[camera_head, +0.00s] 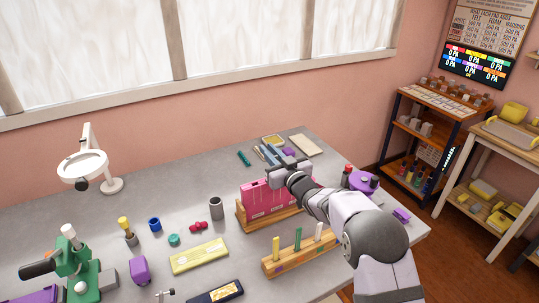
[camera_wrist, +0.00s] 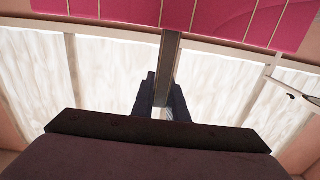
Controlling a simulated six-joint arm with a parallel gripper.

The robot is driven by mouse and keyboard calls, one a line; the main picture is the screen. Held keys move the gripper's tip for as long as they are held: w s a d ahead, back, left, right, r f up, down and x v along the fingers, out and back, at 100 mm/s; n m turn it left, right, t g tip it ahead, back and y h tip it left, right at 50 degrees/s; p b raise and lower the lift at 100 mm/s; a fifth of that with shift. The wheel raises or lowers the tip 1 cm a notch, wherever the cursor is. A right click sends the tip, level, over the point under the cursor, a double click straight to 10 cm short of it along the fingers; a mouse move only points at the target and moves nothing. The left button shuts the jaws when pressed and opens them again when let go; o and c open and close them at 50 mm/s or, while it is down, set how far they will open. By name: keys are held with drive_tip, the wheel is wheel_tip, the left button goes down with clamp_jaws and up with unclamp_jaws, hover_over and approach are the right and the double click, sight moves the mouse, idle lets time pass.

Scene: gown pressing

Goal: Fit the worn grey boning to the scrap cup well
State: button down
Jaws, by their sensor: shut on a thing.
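My gripper (camera_head: 272,176) is at the pink panel in the head view, above its top edge. In the wrist view my gripper (camera_wrist: 163,100) is shut on a narrow grey strip, the worn grey boning (camera_wrist: 171,60). The strip runs from between the fingers to the pink panel (camera_wrist: 240,15) and overlaps it; I cannot tell whether its end is still inside a slot. The boning is not clear in the head view. A grey cup (camera_head: 216,206), which looks like the scrap cup, stands upright left of the pink panel (camera_head: 258,200). Its inside is too small to make out.
The pink panel stands in a wooden base (camera_head: 243,222). In front is a wooden rack (camera_head: 290,261) with yellow, green and white sticks. Red, teal and blue small items lie left of the cup. A purple round stand (camera_head: 363,184) is at right.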

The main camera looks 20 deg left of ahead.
wheel_tip(320, 180, up, 8)
drive_tip(key=p, duration=0.4)
drive_tip(key=shift+r, duration=0.15)
idle(0.9)
drive_tip(key=c, duration=2.4)
unclamp_jaws()
clamp_jaws()
drive_tip(key=shift+a, duration=0.1)
